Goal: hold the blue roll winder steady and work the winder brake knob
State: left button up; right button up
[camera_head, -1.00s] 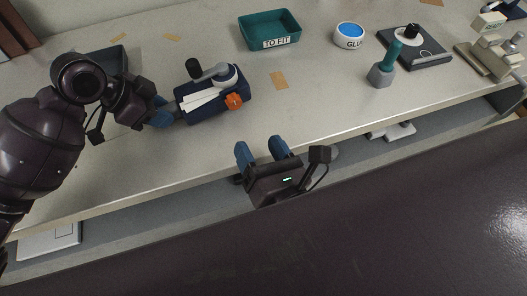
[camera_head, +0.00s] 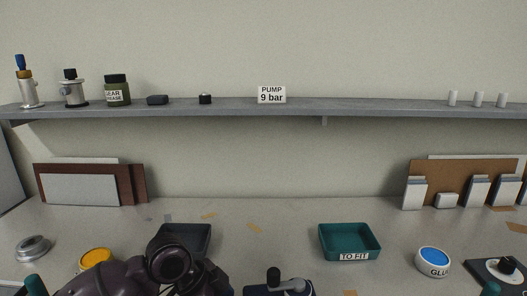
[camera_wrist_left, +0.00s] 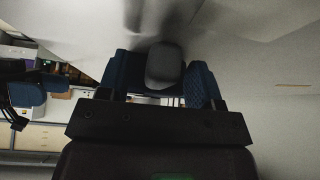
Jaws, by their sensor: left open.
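The top of the blue roll winder (camera_head: 262,290), with a pale arm and a black grip, shows at the bottom edge of the head view. The rest of it is cut off, and the orange knob is out of view. My left arm covers the bench to its left. In the left wrist view my left gripper (camera_wrist_left: 160,75) is open, with a blurred grey rounded part (camera_wrist_left: 164,65) between its blue fingers; I cannot tell which part it is or whether they touch it. My right gripper (camera_wrist_left: 40,90) shows at the left of that view, its fingers apart and empty.
A dark tray (camera_head: 186,232) stands behind my left arm. A yellow-lidded pot (camera_head: 97,257) is at the left. A shelf (camera_head: 360,108) spans the wall.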

pick_arm(q)
jog(key=v, duration=1.2)
jog(key=shift+s, duration=0.1)
